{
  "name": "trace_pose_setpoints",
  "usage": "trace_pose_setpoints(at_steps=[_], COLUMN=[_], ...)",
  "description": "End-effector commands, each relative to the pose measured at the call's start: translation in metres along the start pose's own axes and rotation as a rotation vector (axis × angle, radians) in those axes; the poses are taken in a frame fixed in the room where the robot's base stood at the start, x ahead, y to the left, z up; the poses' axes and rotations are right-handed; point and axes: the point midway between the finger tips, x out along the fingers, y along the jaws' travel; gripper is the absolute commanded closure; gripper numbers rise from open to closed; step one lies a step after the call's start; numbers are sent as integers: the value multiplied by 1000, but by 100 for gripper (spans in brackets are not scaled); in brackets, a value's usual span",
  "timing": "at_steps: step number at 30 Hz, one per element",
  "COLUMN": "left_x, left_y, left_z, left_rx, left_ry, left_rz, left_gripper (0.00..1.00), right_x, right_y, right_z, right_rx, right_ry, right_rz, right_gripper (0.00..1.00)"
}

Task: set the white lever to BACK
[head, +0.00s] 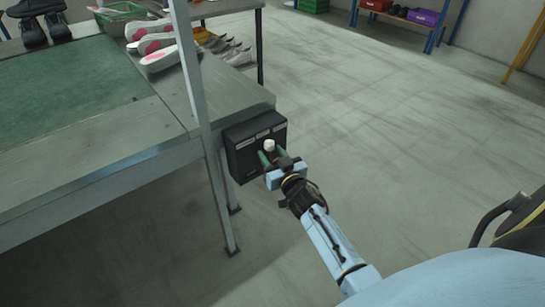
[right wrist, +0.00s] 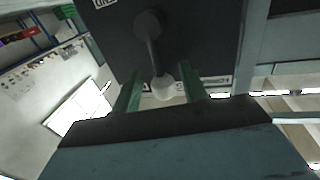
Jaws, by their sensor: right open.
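The white lever knob (head: 269,145) sits on the front of a black control box (head: 246,151) fixed at the table's corner post. In the right wrist view the lever shows as a dark stem ending in a pale round knob (right wrist: 163,88). Small white labels are on the box, too small to read. My right gripper (head: 272,158) is open at the box front. In the right wrist view its two green fingers (right wrist: 162,92) stand on either side of the knob, with gaps visible. Whether they touch it cannot be told. My left gripper is not in view.
The grey work table (head: 160,120) with a green mat (head: 70,85) lies to the left, its metal post (head: 190,70) beside the box. Several shoe soles (head: 155,45) and shoes lie at the table's far end. The floor (head: 400,130) to the right is open.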

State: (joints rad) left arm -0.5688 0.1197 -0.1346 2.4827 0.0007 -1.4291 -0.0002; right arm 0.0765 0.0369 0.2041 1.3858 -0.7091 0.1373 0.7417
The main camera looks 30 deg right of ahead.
Motion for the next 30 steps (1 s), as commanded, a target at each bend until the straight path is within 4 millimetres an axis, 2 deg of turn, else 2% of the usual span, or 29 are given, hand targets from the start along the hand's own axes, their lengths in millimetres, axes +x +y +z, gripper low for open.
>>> trace_pose_setpoints(at_steps=[6, 16, 30], left_x=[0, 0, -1], left_y=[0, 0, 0], left_z=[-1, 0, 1], left_rx=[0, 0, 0], left_ry=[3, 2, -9], left_rz=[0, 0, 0], left_gripper=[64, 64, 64], right_x=[0, 0, 3], right_y=[0, 0, -2], right_z=[0, -1, -7], right_rx=[0, 0, 7], right_ry=[0, 1, 12], right_rz=[0, 0, -6], right_gripper=[57, 100, 100])
